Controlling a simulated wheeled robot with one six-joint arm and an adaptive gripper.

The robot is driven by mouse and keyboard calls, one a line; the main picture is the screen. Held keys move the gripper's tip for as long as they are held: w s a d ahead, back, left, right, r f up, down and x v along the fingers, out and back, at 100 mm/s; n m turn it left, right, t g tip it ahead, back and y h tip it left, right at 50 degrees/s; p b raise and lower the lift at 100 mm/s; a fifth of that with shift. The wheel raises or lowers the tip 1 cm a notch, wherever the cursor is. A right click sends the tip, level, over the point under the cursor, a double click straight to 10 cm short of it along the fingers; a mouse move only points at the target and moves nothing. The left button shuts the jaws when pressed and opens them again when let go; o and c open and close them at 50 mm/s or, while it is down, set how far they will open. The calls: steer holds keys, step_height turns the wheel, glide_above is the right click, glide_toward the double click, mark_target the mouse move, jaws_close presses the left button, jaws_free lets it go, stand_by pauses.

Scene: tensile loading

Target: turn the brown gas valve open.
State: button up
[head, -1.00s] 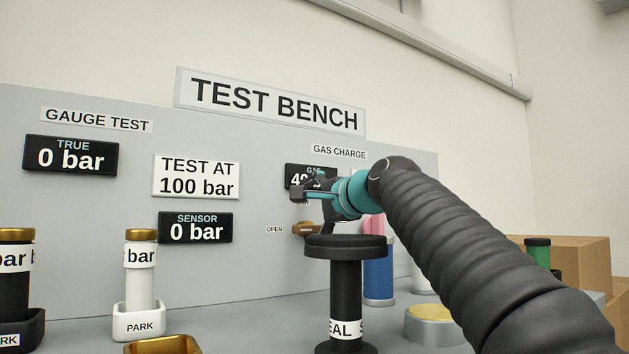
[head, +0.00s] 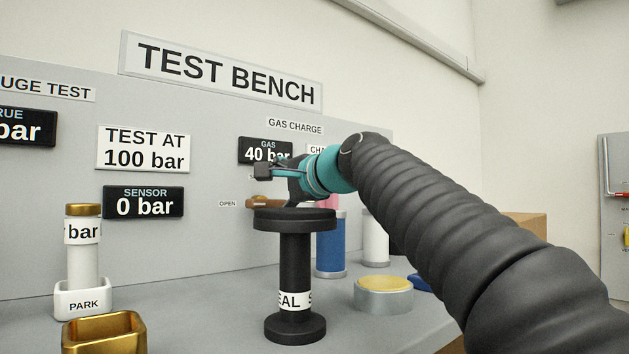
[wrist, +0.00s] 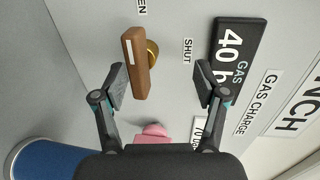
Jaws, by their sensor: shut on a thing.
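The brown gas valve (head: 265,202) is a bar handle on a brass hub on the bench panel. In the head view it lies about level, its free end toward the OPEN label (head: 228,204). In the wrist view the handle (wrist: 138,62) lies next to the left finger, and the SHUT label (wrist: 187,50) is to its right. My gripper (head: 270,171) is just above the valve in the head view.
The gas display (head: 265,151) reads 40 bar. A black seal stand (head: 294,255) stands in front of the valve. Several labels are on the panel.

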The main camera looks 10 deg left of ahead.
steer(key=v, duration=1.3)
steer(key=shift+s+a+f, duration=0.25)
steer(key=shift+s, duration=0.05)
stand_by(0.5)
stand_by(0.6)
